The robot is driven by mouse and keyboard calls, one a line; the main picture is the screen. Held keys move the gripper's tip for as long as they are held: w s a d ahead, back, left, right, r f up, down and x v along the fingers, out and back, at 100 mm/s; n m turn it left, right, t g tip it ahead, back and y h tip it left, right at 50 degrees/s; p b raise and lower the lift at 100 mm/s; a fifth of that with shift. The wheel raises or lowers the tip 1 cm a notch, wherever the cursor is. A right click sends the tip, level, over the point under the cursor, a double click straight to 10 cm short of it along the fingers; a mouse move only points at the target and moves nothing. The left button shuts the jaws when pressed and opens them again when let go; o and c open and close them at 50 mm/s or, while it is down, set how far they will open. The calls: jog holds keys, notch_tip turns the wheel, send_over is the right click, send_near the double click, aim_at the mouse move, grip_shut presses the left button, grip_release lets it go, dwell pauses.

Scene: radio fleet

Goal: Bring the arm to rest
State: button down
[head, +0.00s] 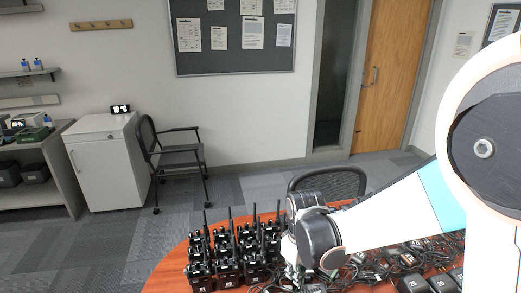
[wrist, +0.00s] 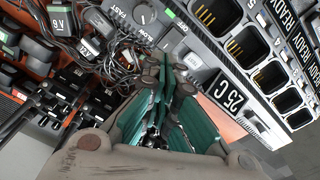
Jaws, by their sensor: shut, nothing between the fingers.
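My gripper (wrist: 168,85) shows in the wrist view with its teal-padded fingers shut and nothing between them. In the head view my arm reaches in from the right and bends down over the round wooden table. There my gripper is mostly hidden behind the wrist.
Several black radios (head: 235,262) stand upright on the wooden table (head: 175,277) left of my wrist. Cables and small black units (head: 415,284) crowd its right part. A black chair (head: 330,182) stands behind it. Open carpet lies to the left.

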jog(key=s+d+r+m+t, duration=0.3)
jog(key=s+d+r+m, duration=0.1)
jog(key=s+r, duration=0.3)
jog(key=s+d+r+m+t+b, duration=0.1)
jog(key=s+d+r+m+t, duration=0.2)
jog(key=s+d+r, duration=0.2)
notch_tip(320, 180, up, 4)
jog(key=shift+s+d+m+t, duration=0.3)
jog(key=shift+s+m+t, duration=0.1)
jog(key=shift+s, duration=0.65)
